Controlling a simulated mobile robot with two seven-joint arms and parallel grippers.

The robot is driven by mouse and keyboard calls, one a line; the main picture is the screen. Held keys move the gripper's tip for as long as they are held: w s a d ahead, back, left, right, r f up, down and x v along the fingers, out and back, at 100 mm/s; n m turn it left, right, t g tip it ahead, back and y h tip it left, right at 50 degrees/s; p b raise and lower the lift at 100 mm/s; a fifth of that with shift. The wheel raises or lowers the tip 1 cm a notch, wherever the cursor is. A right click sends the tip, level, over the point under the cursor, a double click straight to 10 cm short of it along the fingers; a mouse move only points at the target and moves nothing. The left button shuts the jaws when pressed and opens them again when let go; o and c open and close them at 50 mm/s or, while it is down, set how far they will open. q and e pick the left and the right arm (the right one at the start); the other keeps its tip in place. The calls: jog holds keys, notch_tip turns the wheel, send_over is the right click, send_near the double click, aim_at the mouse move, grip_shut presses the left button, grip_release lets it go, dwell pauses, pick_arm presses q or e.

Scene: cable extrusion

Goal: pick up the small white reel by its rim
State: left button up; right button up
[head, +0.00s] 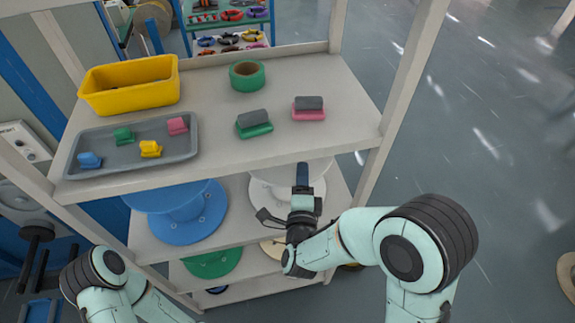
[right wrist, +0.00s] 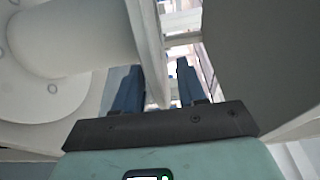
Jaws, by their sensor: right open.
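The white reel (head: 262,193) lies on the shelf below the top one, at its right side, partly hidden by the top shelf and my right gripper. My right gripper (head: 302,172) is at the reel's right front, its fingers pointing away under the top shelf edge. In the right wrist view the reel's hub (right wrist: 75,35) and one round flange (right wrist: 60,98) fill the left. The two blue fingers of the gripper (right wrist: 160,80) are apart, and a thin pale edge, seemingly the other flange, runs between them. Contact cannot be told. My left gripper is out of view.
A blue reel (head: 187,222) stands left of the white one; a green reel (head: 212,262) is lower. The top shelf (head: 330,150) is close above and holds a yellow bin (head: 130,97), grey tray (head: 100,165) and green tape (head: 247,86). Open floor is right.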

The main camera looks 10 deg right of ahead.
jog(key=shift+w+d, duration=0.1)
jog(key=shift+w, duration=0.6)
jog(key=shift+s, duration=0.15)
grip_shut()
dwell(0.8)
